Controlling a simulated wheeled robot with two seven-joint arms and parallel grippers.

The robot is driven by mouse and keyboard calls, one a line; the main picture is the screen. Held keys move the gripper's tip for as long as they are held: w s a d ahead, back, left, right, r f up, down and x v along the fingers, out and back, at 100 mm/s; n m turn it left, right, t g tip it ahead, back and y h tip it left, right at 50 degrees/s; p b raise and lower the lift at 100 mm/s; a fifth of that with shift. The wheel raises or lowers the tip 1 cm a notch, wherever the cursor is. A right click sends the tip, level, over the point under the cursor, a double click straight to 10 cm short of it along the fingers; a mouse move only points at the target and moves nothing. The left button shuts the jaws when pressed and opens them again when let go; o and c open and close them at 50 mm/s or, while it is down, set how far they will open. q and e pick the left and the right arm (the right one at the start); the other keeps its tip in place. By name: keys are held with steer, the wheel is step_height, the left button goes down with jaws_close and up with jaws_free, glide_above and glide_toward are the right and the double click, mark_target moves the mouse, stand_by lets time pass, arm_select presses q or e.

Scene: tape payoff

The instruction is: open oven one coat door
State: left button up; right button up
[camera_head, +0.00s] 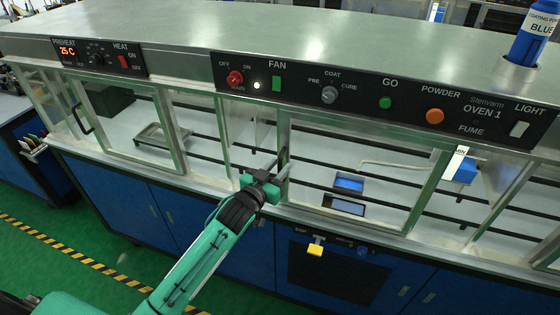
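The oven labelled OVEN 1 (484,112) fills the view, with a glass-fronted cabinet under a grey top. The coat door (425,200) is the metal-framed glass panel below the COAT knob; it looks closed or nearly so. Its dark handle (284,157) is on the left frame edge. My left gripper (277,171) is at this handle, its fingers close around or beside it. I cannot tell whether they grip it, as the gripper's body partly hides the contact. My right gripper is not in view.
A second glass door (137,158) with a dark handle is at the left. A control panel (350,95) with knobs and buttons runs above the doors. A blue bottle (533,35) stands on top at right. Blue cabinets are below; green floor (60,260) is open at lower left.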

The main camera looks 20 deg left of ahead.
arm_select(q)
steer(key=shift+w+d, duration=0.2)
steer(key=shift+w, duration=0.45)
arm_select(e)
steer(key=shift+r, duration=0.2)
arm_select(q)
jaws_close()
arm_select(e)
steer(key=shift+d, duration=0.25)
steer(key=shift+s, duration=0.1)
